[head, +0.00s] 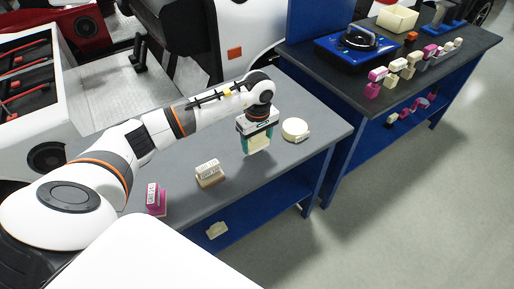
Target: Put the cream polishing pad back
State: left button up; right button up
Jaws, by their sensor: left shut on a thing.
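My left gripper (257,128) hangs over the right part of the grey bench top, pointing down. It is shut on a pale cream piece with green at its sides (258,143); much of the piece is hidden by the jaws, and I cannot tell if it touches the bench. A round cream pad-like thing (295,129) lies on the bench just right of the gripper. A cream block with a label (209,173) and a magenta and white labelled block (156,198) stand further left on the bench. My right gripper is not in view.
The grey bench (310,107) has a blue lower shelf with a cream piece (217,230). Behind right, a second bench holds a blue machine (357,45), a cream box (397,18) and several pink and cream pieces (408,66). A white vehicle body stands behind the arm.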

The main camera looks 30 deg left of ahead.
aim_at(257, 149)
pick_arm(q)
notch_tip(257, 149, down, 3)
jog(key=shift+f, duration=0.4)
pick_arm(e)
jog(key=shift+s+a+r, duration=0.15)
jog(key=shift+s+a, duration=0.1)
pick_arm(q)
jog(key=shift+f, duration=0.1)
jog(key=o, duration=1.3)
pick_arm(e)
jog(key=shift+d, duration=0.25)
